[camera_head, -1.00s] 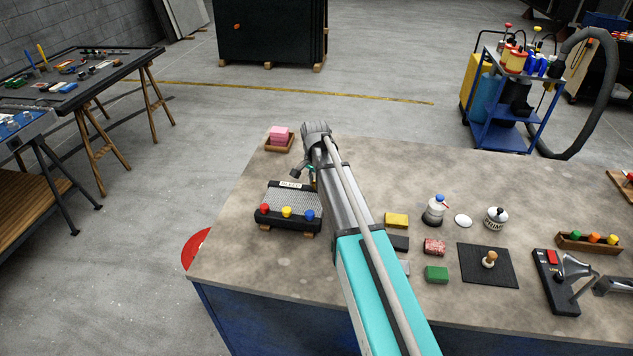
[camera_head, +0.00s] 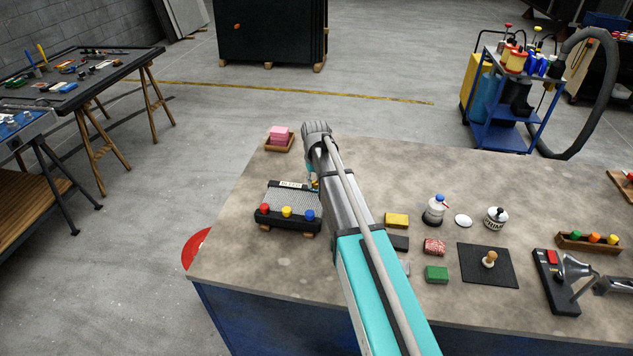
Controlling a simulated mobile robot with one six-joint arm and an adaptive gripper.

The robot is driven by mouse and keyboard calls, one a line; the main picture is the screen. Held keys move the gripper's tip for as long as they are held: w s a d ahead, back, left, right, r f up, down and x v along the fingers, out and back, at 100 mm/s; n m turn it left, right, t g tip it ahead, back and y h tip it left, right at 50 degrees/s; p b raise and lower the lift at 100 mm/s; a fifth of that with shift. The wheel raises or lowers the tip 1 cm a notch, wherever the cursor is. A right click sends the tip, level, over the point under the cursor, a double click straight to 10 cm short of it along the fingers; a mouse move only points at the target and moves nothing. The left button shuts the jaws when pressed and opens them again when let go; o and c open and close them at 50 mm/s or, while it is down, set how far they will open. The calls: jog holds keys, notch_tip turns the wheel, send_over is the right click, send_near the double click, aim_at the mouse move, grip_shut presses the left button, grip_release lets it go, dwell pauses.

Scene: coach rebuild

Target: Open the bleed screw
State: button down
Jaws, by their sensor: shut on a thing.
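The bleed unit is a dark block with a ribbed grey top (camera_head: 287,200), at the left of the table. It has a small plate reading BLEED (camera_head: 291,184) at its back edge and red, yellow and blue knobs along its front. My arm reaches over the table to the back right corner of this unit. My gripper (camera_head: 314,183) is at that corner, beside the BLEED plate, and only a sliver of it shows past my arm. It is shut on the bleed screw there; the screw and the fingertips are mostly hidden.
The table's left edge is close to the unit.

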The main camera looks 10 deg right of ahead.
aim_at(315, 181)
jog(key=n, duration=0.5)
jog(key=shift+s+n, duration=0.1)
jog(key=shift+n, duration=0.2)
dwell(0.4)
jog(key=shift+c, duration=2)
grip_release()
jog(key=shift+r, duration=0.1)
notch_tip(315, 181, up, 10)
jog(key=p, duration=1)
